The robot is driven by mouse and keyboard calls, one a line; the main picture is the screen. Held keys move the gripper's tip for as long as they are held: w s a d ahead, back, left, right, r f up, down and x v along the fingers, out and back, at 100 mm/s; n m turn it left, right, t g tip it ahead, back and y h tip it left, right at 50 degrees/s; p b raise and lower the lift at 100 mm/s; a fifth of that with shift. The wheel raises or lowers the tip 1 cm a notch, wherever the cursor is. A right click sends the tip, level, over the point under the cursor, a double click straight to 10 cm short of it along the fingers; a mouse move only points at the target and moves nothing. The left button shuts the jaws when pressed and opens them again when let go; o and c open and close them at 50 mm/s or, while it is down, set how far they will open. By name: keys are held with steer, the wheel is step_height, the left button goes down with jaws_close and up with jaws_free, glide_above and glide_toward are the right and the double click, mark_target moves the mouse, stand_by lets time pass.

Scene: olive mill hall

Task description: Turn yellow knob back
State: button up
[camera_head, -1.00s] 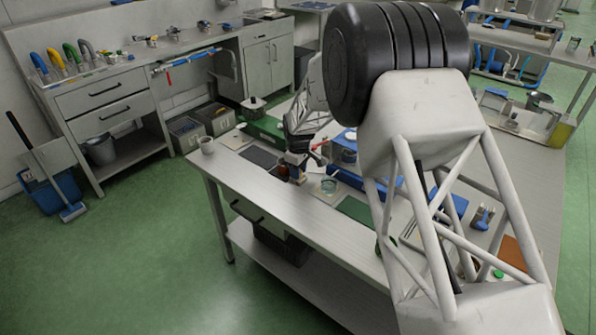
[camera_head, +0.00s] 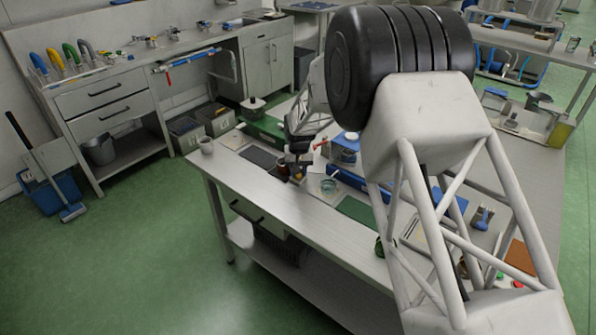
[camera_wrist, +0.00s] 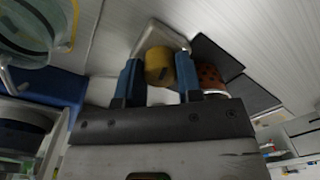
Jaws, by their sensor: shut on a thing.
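The yellow knob (camera_wrist: 159,66) sits in the middle of the wrist view, on a pale squared base (camera_wrist: 143,42). My gripper (camera_wrist: 158,74) has its two blue fingers on either side of the knob and is shut on it. A dark notch or mark shows on the knob's lower right side. In the head view my gripper (camera_head: 299,160) is small and dark above the near workbench, and the knob is too small and covered there to make out clearly.
A red-brown speckled cylinder (camera_wrist: 211,78) stands close beside the right finger. A glass vessel (camera_wrist: 28,32) is at the wrist view's upper left; the glass beaker (camera_head: 328,186) also shows on the workbench (camera_head: 290,205).

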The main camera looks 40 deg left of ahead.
steer(key=shift+m, duration=1.7)
steer(key=o, duration=0.9)
steer(key=shift+w+d+r, duration=0.1)
steer(key=shift+r, duration=3.85)
